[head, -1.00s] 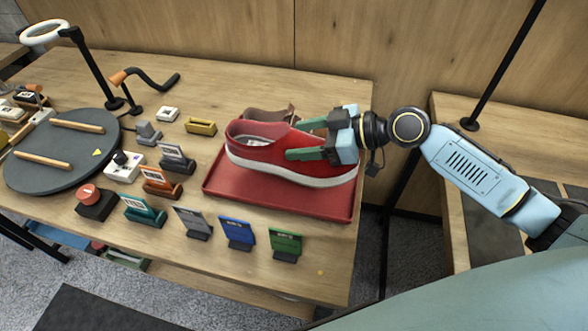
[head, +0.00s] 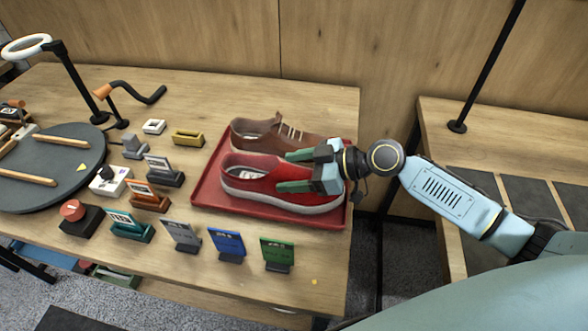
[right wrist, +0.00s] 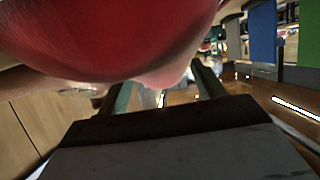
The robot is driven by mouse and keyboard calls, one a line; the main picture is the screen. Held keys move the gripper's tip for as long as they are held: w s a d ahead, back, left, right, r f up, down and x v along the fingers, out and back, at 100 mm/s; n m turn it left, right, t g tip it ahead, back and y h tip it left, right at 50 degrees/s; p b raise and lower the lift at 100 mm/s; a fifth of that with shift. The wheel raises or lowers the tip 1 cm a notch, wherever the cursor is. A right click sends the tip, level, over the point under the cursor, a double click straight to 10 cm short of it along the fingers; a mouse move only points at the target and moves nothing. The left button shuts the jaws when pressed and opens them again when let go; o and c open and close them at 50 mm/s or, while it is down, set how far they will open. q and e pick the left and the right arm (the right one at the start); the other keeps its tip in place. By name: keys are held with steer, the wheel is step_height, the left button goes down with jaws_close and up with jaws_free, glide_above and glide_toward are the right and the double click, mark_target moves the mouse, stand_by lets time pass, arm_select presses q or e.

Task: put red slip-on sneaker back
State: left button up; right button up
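In the right wrist view the sneaker (right wrist: 110,35) fills the upper left, close to the fingers (right wrist: 162,90). A brown laced shoe (head: 252,132) stands behind it on the tray. My left gripper is out of view.
Small sign stands, including a blue one (head: 228,243) and a green one (head: 278,252), line the tray's front and left. A dark round turntable (head: 60,165) is at left. A second table (head: 480,125) is at right, past a gap.

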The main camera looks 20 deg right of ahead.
steer(key=o, duration=0.3)
steer(key=shift+o, duration=0.2)
steer(key=shift+d+r, duration=0.1)
steer(key=shift+r, duration=0.1)
steer(key=v, duration=0.6)
steer(key=shift+s+d, duration=0.3)
steer(key=shift+s, duration=0.05)
steer(key=v, duration=0.3)
steer(key=shift+s+d+r+b, duration=0.15)
steer(key=shift+d+b, duration=0.1)
steer(key=shift+b, duration=0.1)
steer(key=shift+s+d+r, duration=0.25)
steer(key=shift+d, duration=0.1)
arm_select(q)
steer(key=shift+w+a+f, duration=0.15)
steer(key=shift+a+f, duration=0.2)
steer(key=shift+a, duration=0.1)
arm_select(e)
steer(key=shift+d+r, duration=0.1)
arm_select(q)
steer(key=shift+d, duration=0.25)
